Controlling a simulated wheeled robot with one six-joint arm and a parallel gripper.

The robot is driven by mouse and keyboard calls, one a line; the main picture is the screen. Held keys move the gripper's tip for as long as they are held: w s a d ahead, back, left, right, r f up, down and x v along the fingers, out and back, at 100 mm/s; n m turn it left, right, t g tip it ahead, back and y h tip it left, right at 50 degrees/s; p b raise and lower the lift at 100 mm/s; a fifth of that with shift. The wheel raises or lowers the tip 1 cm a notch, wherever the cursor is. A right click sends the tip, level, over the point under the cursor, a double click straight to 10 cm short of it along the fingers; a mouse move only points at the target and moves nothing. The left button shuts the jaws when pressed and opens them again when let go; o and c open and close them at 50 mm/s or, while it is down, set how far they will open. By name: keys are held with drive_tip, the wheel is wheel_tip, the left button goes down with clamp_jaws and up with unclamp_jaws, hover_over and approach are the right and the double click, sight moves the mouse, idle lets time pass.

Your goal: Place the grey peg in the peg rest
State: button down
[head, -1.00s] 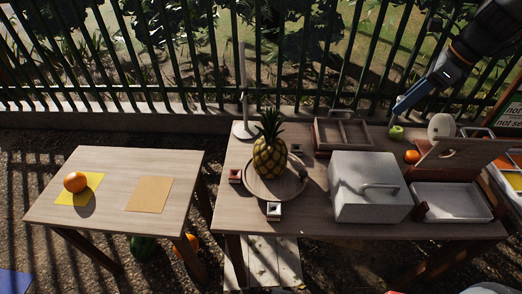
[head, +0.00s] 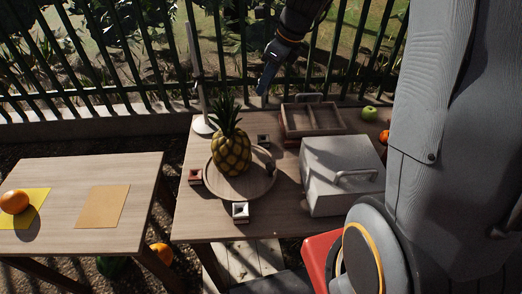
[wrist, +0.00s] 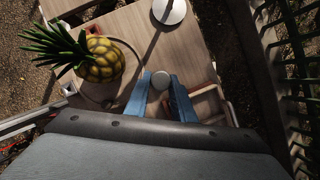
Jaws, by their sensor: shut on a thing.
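My gripper (head: 266,84) is above the back of the main table, between the pineapple and the compartment tray in the head view. In the wrist view, its blue fingers (wrist: 160,92) are shut on the grey peg (wrist: 161,80), whose round grey end shows between them. The peg is hidden in the head view. Small square blocks with dark openings stand around the round board: a white one (head: 240,211), a red one (head: 195,176) and a dark one (head: 264,141). I cannot tell which of these, if any, is the peg rest.
A pineapple (head: 231,152) stands on the round board (head: 250,187). A thin pole on a white base (head: 204,126) rises behind it. A compartment tray (head: 300,129), a white lidded box (head: 336,177) and a green apple (head: 369,113) are rightward. A fence borders the back.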

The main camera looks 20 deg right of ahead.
drive_tip(key=f+m+b, duration=0.1)
drive_tip(key=f+b, duration=0.1)
drive_tip(key=f, duration=0.3)
drive_tip(key=f+m+b, duration=0.1)
drive_tip(key=f+b, duration=0.1)
drive_tip(key=f, duration=0.4)
drive_tip(key=w+f+m+h+b, duration=0.1)
drive_tip(key=f+b, duration=0.1)
drive_tip(key=f, duration=0.4)
drive_tip(key=shift+d+f+t, duration=0.1)
drive_tip(key=shift+d+t, duration=0.05)
drive_tip(key=shift+t, duration=0.25)
drive_tip(key=shift+f, duration=0.1)
drive_tip(key=shift+f, duration=0.1)
drive_tip(key=c, duration=1.5)
unclamp_jaws()
